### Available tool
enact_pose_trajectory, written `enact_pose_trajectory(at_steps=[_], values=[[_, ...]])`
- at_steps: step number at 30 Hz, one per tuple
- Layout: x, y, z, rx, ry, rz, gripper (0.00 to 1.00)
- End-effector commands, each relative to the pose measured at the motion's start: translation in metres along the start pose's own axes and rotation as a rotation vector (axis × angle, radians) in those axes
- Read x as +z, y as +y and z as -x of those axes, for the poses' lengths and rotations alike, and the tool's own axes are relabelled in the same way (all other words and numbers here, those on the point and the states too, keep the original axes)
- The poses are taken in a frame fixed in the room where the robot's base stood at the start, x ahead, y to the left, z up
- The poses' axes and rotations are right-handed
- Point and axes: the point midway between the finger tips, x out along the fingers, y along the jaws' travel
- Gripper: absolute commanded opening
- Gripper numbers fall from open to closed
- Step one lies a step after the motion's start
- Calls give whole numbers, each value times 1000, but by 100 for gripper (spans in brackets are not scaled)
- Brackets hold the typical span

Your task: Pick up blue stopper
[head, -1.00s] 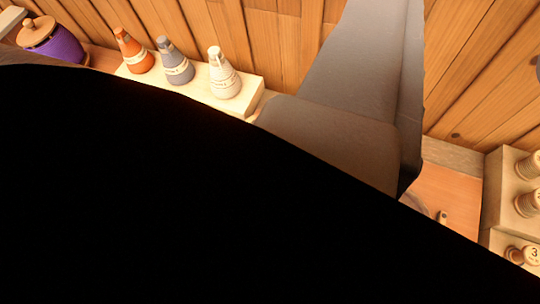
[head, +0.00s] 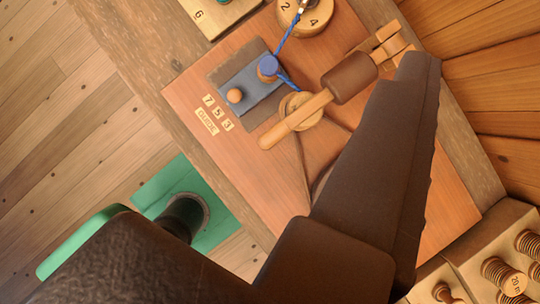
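The blue stopper (head: 268,66) is a small rounded knob at one end of a blue-grey plate (head: 252,92) on the reddish wooden board. A blue cord (head: 287,42) runs from beside it to the upper right, and another bit leads to the round wooden piece below right. A tan wooden knob (head: 235,95) stands on the same plate. A dark brown tapered part of mine crosses the right of the view and is apart from the stopper in the picture. I cannot make out two fingertips or whether my gripper is open.
A wooden rod with a brown cylinder (head: 350,78) extends close to the stopper's right. A numbered wooden disc (head: 306,16) is above. Number tiles (head: 217,113) lie left of the plate. Threaded wooden pieces (head: 505,275) stand at lower right. Plank floor (head: 80,110) is at left.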

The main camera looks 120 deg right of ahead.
Motion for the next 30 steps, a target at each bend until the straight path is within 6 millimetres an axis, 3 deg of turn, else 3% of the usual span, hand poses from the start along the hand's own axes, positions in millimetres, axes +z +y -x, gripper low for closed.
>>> enact_pose_trajectory(at_steps=[1,6,15,21,30], values=[[-2,-9,-18,-45,-42,78,54],[9,-48,-75,-221,-177,359,54],[38,-119,-145,-574,-315,820,54],[53,-150,-166,-739,-340,1001,54],[66,-164,-179,-792,-343,1058,54]])
